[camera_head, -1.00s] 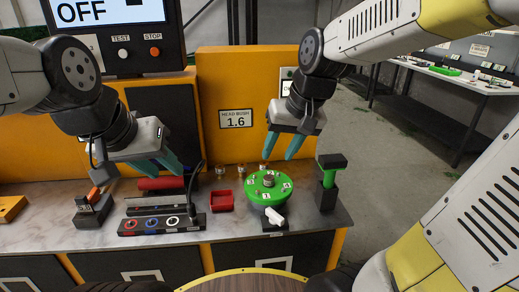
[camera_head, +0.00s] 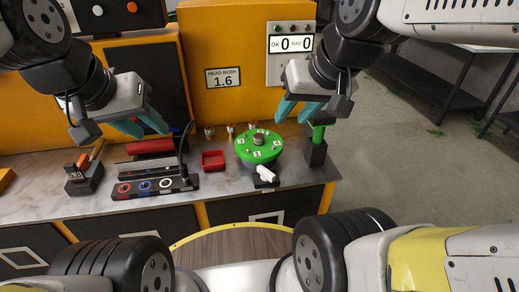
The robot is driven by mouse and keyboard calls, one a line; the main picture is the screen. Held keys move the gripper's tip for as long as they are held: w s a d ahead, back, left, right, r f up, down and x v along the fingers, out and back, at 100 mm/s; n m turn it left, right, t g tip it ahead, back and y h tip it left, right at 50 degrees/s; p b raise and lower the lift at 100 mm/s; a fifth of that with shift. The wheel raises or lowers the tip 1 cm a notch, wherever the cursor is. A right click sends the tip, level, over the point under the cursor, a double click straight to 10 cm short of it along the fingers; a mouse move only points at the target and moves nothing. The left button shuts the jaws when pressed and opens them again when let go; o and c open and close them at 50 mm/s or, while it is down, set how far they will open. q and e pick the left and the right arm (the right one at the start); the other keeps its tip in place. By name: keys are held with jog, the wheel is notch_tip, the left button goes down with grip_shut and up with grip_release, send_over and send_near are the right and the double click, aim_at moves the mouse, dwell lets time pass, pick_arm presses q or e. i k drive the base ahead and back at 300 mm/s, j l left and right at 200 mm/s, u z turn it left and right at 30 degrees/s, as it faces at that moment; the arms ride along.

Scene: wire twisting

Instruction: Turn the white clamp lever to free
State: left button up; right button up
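The white clamp lever (camera_head: 266,173) lies on a small dark base at the front of the green round plate (camera_head: 243,151). It points toward the front right. The plate has small numbered white labels and a grey metal piece (camera_head: 258,139) at its centre. My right gripper (camera_head: 291,118) is open and empty, above and to the right of the plate, apart from the lever. My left gripper (camera_head: 148,132) is open and empty, well to the left, above the dark tool strip. Neither gripper touches the lever.
A green-topped black post (camera_head: 316,152) stands right of the plate, near my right gripper. A red tray (camera_head: 213,160) is left of the plate. A dark strip with coloured rings (camera_head: 154,188) and an upright cable lie further left. The bench's front edge is close.

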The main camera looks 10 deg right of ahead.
aim_at(266, 174)
jog(key=l+u, duration=0.1)
jog(key=u, duration=0.25)
jog(key=l+u, duration=0.1)
jog(key=u, duration=0.25)
jog(key=l+u, duration=0.1)
jog(key=u, duration=0.25)
jog(key=l+u, duration=0.2)
jog(key=l, duration=0.2)
jog(key=k+l+u, duration=0.2)
jog(key=l, duration=0.15)
jog(key=k+l+u, duration=0.2)
jog(key=l, duration=0.2)
jog(key=l+u, duration=0.2)
jog(key=l, duration=0.15)
jog(key=k+l, duration=0.15)
jog(key=l, duration=0.15)
jog(key=k+l, duration=0.15)
jog(key=l, duration=0.15)
jog(key=k+l, duration=0.15)
jog(key=l, duration=0.15)
